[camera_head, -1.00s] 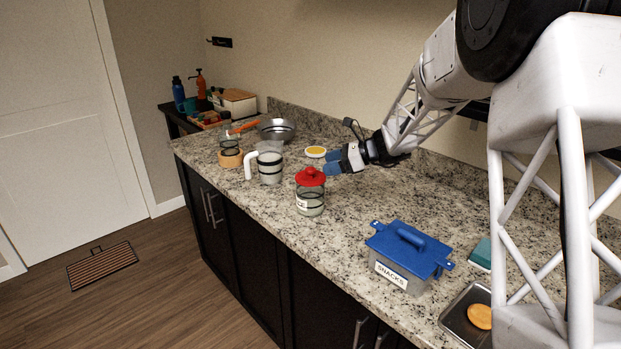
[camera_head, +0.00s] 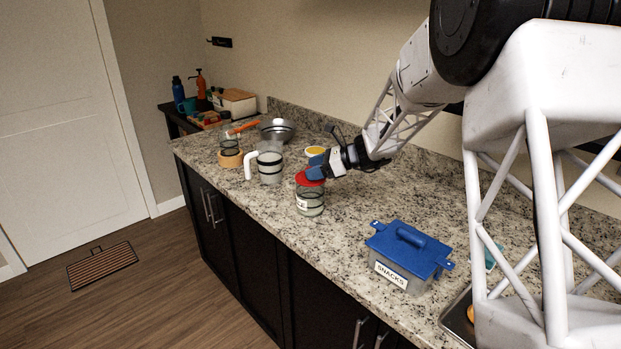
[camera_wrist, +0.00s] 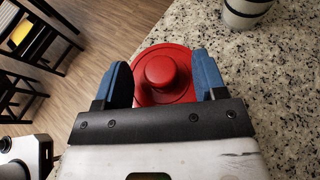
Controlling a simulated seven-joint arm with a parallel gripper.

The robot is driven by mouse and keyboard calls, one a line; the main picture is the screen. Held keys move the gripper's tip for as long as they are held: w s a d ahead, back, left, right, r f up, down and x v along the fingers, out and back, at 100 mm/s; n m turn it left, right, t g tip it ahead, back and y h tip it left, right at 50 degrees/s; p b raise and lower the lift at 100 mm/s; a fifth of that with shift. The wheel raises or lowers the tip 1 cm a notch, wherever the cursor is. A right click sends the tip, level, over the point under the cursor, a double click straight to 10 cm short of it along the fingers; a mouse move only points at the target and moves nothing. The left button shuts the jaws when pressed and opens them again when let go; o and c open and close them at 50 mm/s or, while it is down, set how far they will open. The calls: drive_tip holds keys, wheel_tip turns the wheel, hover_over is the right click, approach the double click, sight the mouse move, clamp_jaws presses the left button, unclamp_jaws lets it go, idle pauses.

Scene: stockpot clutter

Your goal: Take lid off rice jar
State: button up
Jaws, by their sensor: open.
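The rice jar (camera_head: 309,203) is a clear jar with a white label, upright near the counter's front edge. Its red lid (camera_head: 304,180) is on top and partly hidden by my gripper in the head view. In the wrist view the red lid (camera_wrist: 150,92) has a round knob (camera_wrist: 160,72) at its middle. My gripper (camera_head: 316,166) is at the lid, coming from the right. Its blue fingers (camera_wrist: 162,78) are open, one on each side of the knob, with gaps between them and the knob. I cannot tell whether the fingers touch the lid.
A grey snacks box with a blue lid (camera_head: 408,250) stands to the right. A metal bowl (camera_head: 277,130) and a yellow-topped dish (camera_head: 315,151) are behind. Speckled counter (camera_head: 350,220) is bare between jar and box.

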drive_tip(key=shift+a+f, duration=0.25)
drive_tip(key=shift+a, duration=0.4)
drive_tip(key=shift+c, duration=0.2)
drive_tip(key=c, duration=1)
